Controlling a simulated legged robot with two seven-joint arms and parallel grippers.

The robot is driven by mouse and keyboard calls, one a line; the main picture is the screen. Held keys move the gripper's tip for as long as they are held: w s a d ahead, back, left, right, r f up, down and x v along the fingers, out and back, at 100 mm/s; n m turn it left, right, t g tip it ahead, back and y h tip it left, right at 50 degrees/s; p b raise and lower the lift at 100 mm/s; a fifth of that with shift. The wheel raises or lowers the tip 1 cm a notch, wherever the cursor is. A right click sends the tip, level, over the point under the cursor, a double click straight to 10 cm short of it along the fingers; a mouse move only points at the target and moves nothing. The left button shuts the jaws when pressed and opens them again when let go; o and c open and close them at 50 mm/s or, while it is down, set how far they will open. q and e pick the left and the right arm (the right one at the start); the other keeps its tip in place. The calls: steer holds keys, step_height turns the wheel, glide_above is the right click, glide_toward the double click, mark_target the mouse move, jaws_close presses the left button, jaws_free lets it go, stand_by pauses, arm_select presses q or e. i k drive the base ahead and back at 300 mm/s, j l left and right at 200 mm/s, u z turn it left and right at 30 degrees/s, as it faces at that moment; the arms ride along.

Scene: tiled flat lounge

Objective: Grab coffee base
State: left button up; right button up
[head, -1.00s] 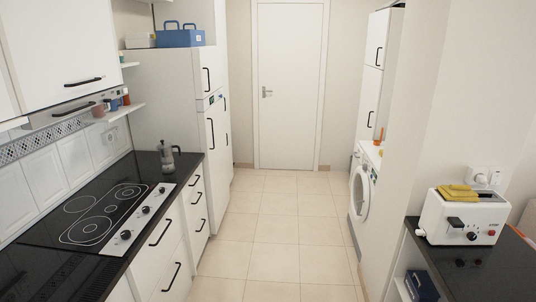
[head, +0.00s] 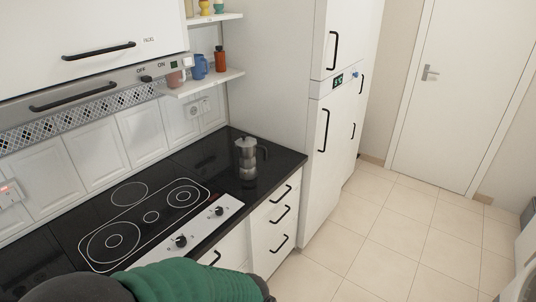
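A silver moka coffee pot (head: 247,158) with a dark handle stands upright on the black counter, right of the cooktop and near the fridge. Its lower part is the coffee base (head: 248,172); the pot looks assembled. A green and dark grey part of my own arm shows at the bottom edge, in front of the drawers and below the pot. No gripper fingers are in view.
The black cooktop (head: 150,216) with a white knob panel lies left of the pot. Shelves (head: 205,81) with cups and small bottles hang above the counter. A tall white fridge (head: 325,130) stands to the right. The tiled floor (head: 400,235) is clear.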

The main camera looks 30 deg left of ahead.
mark_target(246, 174)
steer(key=i+u, duration=0.45)
steer(key=i+l+u, duration=0.3)
steer(key=i+u, duration=0.15)
steer(key=i, duration=0.15)
